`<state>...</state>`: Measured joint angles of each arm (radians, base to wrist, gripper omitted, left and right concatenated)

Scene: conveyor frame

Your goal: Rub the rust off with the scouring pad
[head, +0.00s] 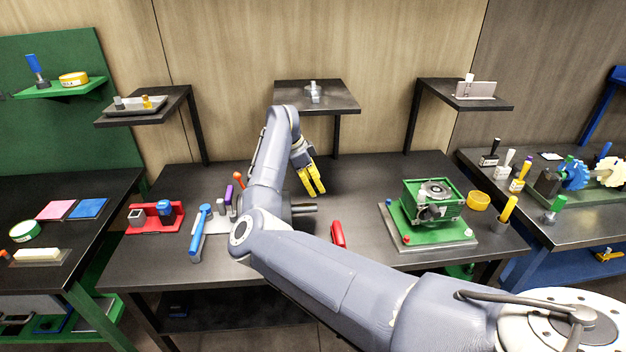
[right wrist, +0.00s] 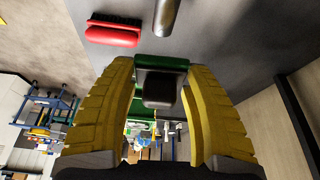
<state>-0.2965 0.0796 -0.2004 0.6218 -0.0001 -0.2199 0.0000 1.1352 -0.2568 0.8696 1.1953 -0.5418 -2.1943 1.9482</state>
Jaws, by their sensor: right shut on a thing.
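My right gripper (head: 313,186) has yellow fingers and is above the middle of the table. In the right wrist view, my right gripper (right wrist: 160,95) is shut on a green scouring pad (right wrist: 163,62) with a dark block on it. The pad cannot be made out in the head view. A grey metal rod (head: 303,207) sticks out from behind my right arm, and its end shows beyond the pad in the right wrist view (right wrist: 168,16). I cannot make out rust on it; much of it is hidden. My left gripper is not in view.
A red brush (head: 338,234) lies on the dark table (head: 350,180) right of the rod. A green machine (head: 432,203) stands at the right, a blue-handled tool (head: 199,232) and a red holder (head: 154,218) at the left. Three raised shelves stand behind. The table's back middle is clear.

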